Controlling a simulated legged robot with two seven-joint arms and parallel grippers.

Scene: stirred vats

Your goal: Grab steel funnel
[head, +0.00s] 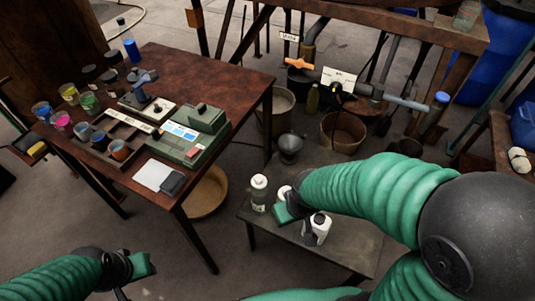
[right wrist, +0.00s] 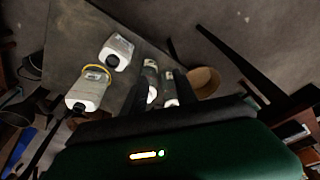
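A dark grey metal cup-shaped vessel (head: 290,147), which looks like the steel funnel, stands at the back of the low table (head: 345,250). It is beyond my right gripper and apart from it. My right gripper (right wrist: 160,80) is over the low table among the bottles; its two dark fingers stand apart in the right wrist view, with bottles seen between and beyond them. I cannot make out the funnel in that view. My left gripper (head: 143,266) is low at the left front, away from the tables; its fingers are not clear.
A pale bottle (head: 259,193) and a white bottle (head: 317,229) stand close to my right gripper. A brown worktable (head: 210,65) with cups and a green device (head: 197,135) is at left. A tan bowl (head: 206,193) is on the floor. Pipes and buckets (head: 343,132) stand behind.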

